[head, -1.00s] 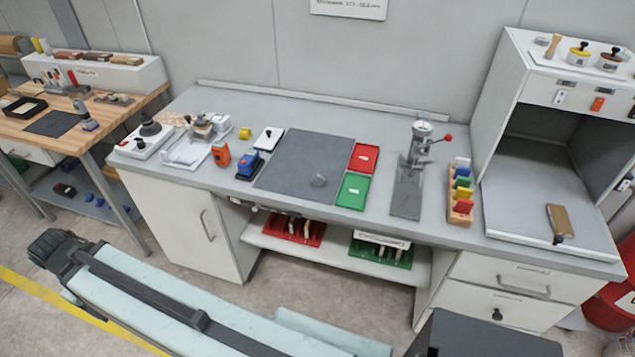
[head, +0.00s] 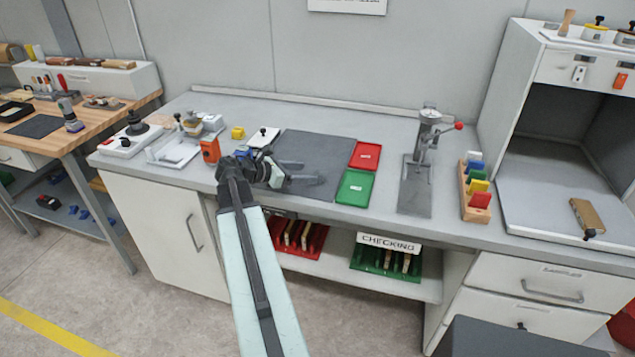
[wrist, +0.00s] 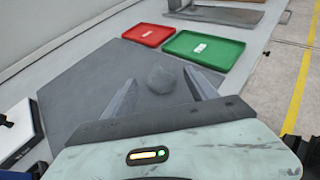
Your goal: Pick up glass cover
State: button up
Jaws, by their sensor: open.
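A small, clear, rounded piece, which looks like the glass cover (wrist: 161,79), rests on the dark grey mat (wrist: 80,105). In the wrist view it appears between and slightly beyond the fingertips of my gripper (wrist: 158,84), nearer the right finger. My gripper is open and empty, its two fingers spread apart over the mat. In the head view my gripper (head: 308,173) reaches over the mat (head: 315,145) from the front left. The cover is hard to make out there beside the fingers. I cannot tell the height of the fingers above the mat.
Red (head: 366,155) and green (head: 355,187) trays lie right of the mat. A gauge stand (head: 425,150) and a rack of coloured blocks (head: 475,192) stand farther right. An orange device (head: 210,150) and a white pad (head: 263,137) are on the left.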

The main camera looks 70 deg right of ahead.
aim_at(316, 174)
jog(key=b+x, duration=0.1)
jog(key=x, duration=0.2)
jog(key=b+x, duration=0.1)
jog(key=x, duration=0.2)
jog(key=shift+w+d+f, duration=0.1)
jog(key=shift+f, duration=0.2)
jog(key=c, duration=1.3)
notch_tip(316, 174, up, 10)
jog(key=p, duration=1)
jog(key=shift+r, duration=0.2)
jog(key=shift+c, duration=0.2)
jog(key=shift+f, duration=0.1)
